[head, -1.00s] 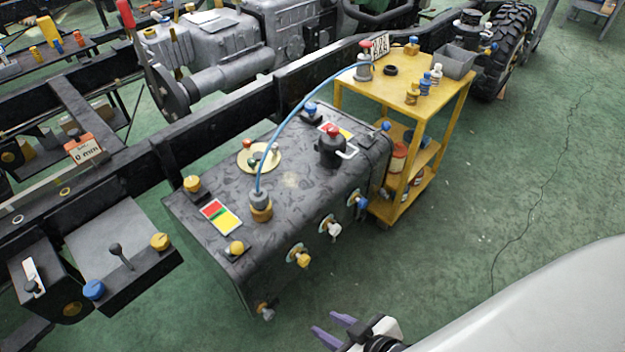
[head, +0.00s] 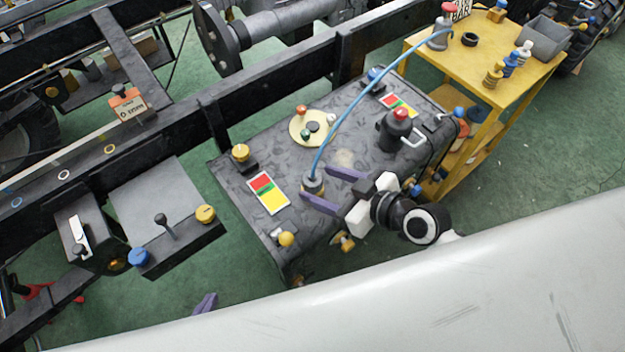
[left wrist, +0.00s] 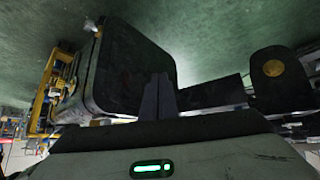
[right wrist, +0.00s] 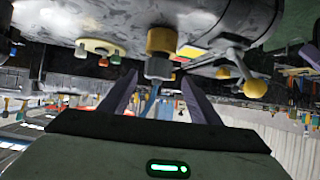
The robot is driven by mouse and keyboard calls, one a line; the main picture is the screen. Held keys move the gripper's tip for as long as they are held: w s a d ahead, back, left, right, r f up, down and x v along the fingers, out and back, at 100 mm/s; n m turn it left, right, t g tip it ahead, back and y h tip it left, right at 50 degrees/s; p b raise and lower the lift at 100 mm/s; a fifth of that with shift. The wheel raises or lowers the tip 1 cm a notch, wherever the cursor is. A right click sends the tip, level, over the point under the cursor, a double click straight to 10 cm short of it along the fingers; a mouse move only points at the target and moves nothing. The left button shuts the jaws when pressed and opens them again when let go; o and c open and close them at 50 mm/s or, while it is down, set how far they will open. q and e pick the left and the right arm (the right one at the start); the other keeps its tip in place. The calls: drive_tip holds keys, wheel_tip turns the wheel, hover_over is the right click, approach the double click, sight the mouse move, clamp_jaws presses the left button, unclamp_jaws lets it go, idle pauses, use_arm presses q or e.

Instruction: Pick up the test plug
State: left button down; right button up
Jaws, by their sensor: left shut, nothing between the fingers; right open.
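The plug (head: 313,187), a grey cap with the blue hose (head: 340,118) rising from it, stands on top of the dark tank (head: 345,150); I take it as the test plug. My right gripper (head: 315,183) is open, with one purple finger on either side of the plug. In the right wrist view the plug (right wrist: 158,67) shows between the fingertips (right wrist: 160,78), with a brass collar behind it; contact is not visible. My left gripper (head: 205,303) is shut and empty, low at the front; its closed fingers show in the left wrist view (left wrist: 158,95).
Yellow and red-topped fittings and a red-yellow label (head: 267,193) surround the plug on the tank. The hose runs to a red-topped fitting (head: 441,32) on the yellow cart (head: 490,85). A black chassis rail (head: 290,90) lies behind. Green floor is free at right.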

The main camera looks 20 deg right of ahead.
sight(317, 183)
drive_tip(key=x, duration=0.2)
drive_tip(key=shift+w+a+f, duration=0.35)
drive_tip(key=shift+w+f, duration=0.15)
drive_tip(key=shift+w, duration=0.1)
drive_tip(key=x, duration=0.4)
drive_tip(key=shift+w+f+b, duration=0.25)
drive_tip(key=shift+f+b, duration=0.05)
use_arm(q)
drive_tip(key=shift+w+d+r, duration=0.1)
drive_tip(key=shift+w+r, duration=0.1)
drive_tip(key=shift+w, duration=0.2)
drive_tip(key=shift+w+d+r, duration=0.1)
drive_tip(key=shift+w+r, duration=0.05)
drive_tip(key=shift+w, duration=0.25)
drive_tip(key=shift+s, duration=0.1)
drive_tip(key=shift+s+f, duration=0.15)
drive_tip(key=shift+f, duration=0.05)
use_arm(e)
drive_tip(key=c, duration=1.2)
